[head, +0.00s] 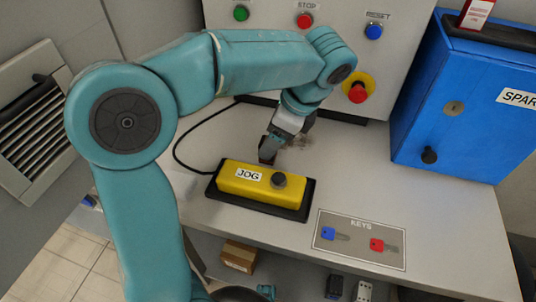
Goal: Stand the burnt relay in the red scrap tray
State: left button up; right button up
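My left gripper (270,150) points down over the worktop, just behind the yellow JOG box. I cannot tell whether its fingers are open or shut, or whether the small dark shape at their tips is a held thing. I cannot make out the burnt relay for certain. No red scrap tray shows in this view. My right gripper is not in view.
The yellow JOG box (262,181) sits on a black base, with a cable behind. A blue SPARE cabinet (465,95) stands right. The KEYS plate (360,239) lies in front. A cardboard box (238,256), a dark block (334,287) and a pale block (363,291) show below.

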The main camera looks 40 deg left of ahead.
pick_arm(q)
jog(key=shift+x, duration=0.8)
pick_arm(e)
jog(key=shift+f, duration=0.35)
pick_arm(q)
jog(key=c, duration=1.2)
jog(key=shift+o, duration=0.2)
notch_tip(320, 180, up, 20)
jog(key=p, duration=0.9)
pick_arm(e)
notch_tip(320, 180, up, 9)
pick_arm(q)
jog(key=shift+d, duration=0.1)
